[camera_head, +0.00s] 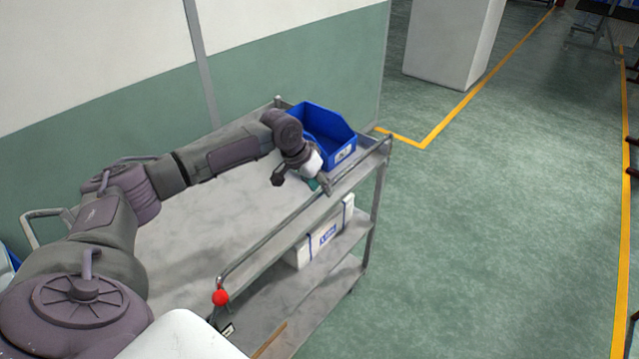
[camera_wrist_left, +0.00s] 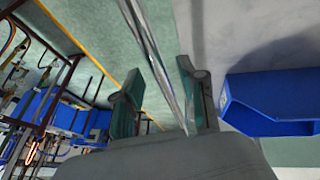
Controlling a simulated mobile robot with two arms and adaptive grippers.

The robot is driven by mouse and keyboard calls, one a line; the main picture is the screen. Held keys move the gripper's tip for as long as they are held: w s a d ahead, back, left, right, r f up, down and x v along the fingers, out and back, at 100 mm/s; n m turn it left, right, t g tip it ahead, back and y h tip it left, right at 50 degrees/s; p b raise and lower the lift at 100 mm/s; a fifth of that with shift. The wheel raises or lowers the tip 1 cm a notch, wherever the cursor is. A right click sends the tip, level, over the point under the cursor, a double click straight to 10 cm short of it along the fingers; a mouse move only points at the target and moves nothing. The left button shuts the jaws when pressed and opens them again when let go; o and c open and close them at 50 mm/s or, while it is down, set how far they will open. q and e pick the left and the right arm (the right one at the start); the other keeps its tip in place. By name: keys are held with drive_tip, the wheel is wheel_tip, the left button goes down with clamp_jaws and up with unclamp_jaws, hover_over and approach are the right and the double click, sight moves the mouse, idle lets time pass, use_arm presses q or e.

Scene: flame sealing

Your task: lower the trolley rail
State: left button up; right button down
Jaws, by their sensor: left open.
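The grey trolley (camera_head: 190,238) stands against the wall in the head view. Its rail (camera_head: 268,240) runs along the right side of the top deck and is raised above it, with a red knob (camera_head: 220,297) near the close end. My left gripper (camera_head: 303,182) is over the far part of this side, just in front of the blue bin (camera_head: 342,157). In the left wrist view, my left gripper (camera_wrist_left: 162,98) is open, with the metal rail (camera_wrist_left: 158,60) running between its two fingers. I cannot tell whether either finger touches it. My right gripper is not in view.
The blue bin, which also shows in the left wrist view (camera_wrist_left: 270,100), stands at the trolley's far end. A white box (camera_head: 322,238) lies on the shelf below. The wall (camera_head: 130,130) is close on the left. Green floor (camera_head: 480,220) is free on the right.

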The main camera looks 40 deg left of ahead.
use_arm(q)
clamp_jaws()
idle(0.3)
drive_tip(key=shift+w, duration=0.1)
